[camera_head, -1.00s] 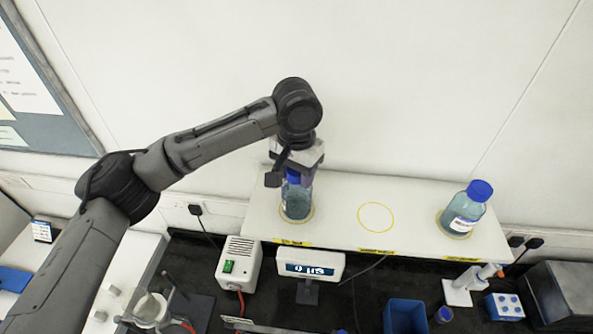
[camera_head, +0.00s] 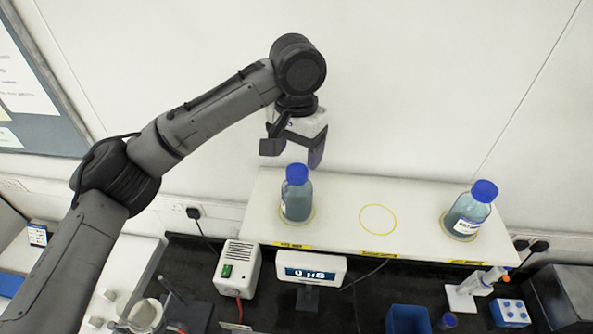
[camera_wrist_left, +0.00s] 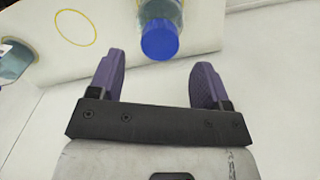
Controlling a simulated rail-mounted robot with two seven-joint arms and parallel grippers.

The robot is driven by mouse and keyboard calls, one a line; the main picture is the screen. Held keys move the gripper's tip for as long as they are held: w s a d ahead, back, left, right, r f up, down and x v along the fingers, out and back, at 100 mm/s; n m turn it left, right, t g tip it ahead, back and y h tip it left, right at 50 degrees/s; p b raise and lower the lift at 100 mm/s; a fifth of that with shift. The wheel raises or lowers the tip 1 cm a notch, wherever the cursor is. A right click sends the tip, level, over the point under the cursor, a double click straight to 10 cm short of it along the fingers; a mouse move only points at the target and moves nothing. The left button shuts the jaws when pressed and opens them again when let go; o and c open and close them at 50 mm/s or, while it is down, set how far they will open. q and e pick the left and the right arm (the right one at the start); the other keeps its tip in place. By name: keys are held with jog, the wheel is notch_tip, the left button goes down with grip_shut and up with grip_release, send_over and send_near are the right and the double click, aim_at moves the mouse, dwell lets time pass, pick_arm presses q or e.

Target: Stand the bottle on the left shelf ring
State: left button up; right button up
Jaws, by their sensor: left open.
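A blue-capped bottle (camera_head: 297,196) stands upright on the left ring (camera_head: 311,217) of the white shelf (camera_head: 335,232). The bottle covers most of that ring. My left gripper (camera_head: 312,158) is above and behind the bottle, clear of it. In the left wrist view the gripper (camera_wrist_left: 157,82) has its two purple fingers spread with nothing between them, and the bottle's blue cap (camera_wrist_left: 159,40) lies beyond the fingertips. My right gripper is not in view.
A second blue-capped bottle (camera_head: 468,211) stands on the right ring of the shelf. The middle yellow ring (camera_head: 377,219) is empty. Below the shelf are a white box with a green switch (camera_head: 238,268), a display (camera_head: 311,268) and a blue bin (camera_head: 407,319).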

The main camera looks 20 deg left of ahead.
pick_arm(q)
notch_tip(320, 180, up, 6)
dwell(0.4)
